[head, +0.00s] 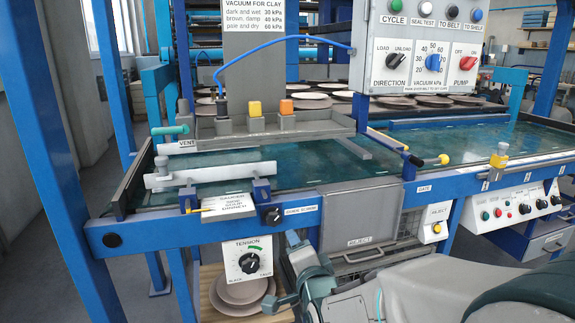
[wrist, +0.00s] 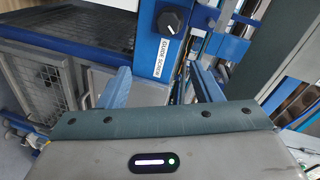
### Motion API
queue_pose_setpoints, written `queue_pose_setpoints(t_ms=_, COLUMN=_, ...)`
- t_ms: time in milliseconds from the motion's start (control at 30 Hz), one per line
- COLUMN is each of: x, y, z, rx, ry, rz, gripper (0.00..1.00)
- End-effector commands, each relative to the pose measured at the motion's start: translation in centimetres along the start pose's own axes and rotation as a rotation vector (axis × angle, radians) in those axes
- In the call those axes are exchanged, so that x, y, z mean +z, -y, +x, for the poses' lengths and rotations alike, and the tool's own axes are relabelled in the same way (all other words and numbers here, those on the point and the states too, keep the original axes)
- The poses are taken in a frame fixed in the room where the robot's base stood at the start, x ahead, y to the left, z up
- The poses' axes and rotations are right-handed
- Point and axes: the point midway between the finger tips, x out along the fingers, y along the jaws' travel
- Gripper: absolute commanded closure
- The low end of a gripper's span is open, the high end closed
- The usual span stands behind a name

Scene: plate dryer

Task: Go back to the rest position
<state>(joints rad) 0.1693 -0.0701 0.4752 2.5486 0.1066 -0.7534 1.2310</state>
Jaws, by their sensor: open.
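My gripper (head: 284,270) is in front of the machine's blue frame, low and near the middle of the head view. Its two fingers are apart, with nothing seen between them. In the wrist view my gripper (wrist: 163,85) also shows two spread blue fingers. The black guide screw knob (head: 271,216) is on the blue front rail, above and left of the gripper. The knob also shows in the wrist view (wrist: 172,20), beyond the fingertips. The tension dial panel (head: 248,262) hangs just left of the gripper.
The blue front rail (head: 340,204) runs across close to my gripper. A grey reject panel (head: 360,214) hangs behind it, above a wire basket (head: 372,258). Stacked plates (head: 240,290) sit on a low wooden shelf. A green belt (head: 330,160) lies beyond the rail.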

Motion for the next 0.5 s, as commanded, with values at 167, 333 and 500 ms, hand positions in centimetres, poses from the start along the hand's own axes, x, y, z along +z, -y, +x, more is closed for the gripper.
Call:
queue_pose_setpoints(t_ms=167, x=-2.9, y=3.6, z=-2.5, rx=0.187, ry=0.044, rz=-0.218, gripper=0.41)
queue_pose_setpoints(t_ms=333, x=-5.2, y=5.5, z=-5.4, rx=0.361, ry=0.120, rz=-0.405, gripper=0.41)
queue_pose_setpoints(t_ms=500, x=-7.5, y=7.6, z=-9.2, rx=0.522, ry=0.231, rz=-0.570, gripper=0.41)
